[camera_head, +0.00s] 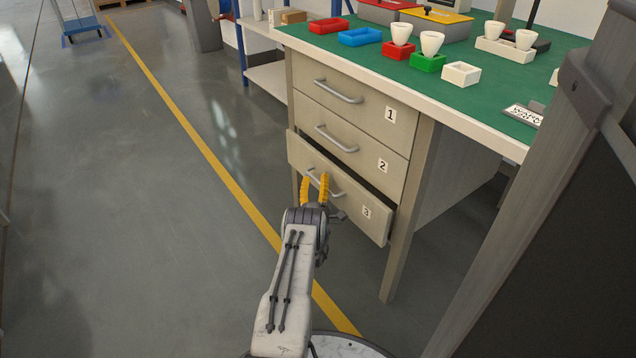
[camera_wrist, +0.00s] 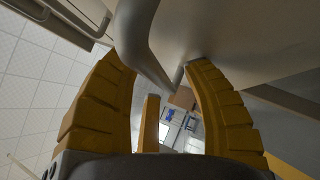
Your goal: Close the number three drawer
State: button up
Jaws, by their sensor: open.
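The number three drawer (camera_head: 352,203) is the lowest of the stack under the green-topped bench. It stands partly out, with a dark gap above its front. Its metal handle (camera_head: 337,191) is partly hidden by my gripper (camera_head: 316,182). My gripper is at the drawer front, with its yellow fingers open around or close beside the handle.
The number one drawer (camera_head: 360,108) and number two drawer (camera_head: 355,148) above look flush. The bench top (camera_head: 470,85) holds coloured trays, white cups and boxes. A bench leg (camera_head: 403,240) stands right of the drawer. The floor (camera_head: 130,220) to the left is clear, with a yellow line.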

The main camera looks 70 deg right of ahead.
jog(key=shift+c, duration=0.3)
grip_shut()
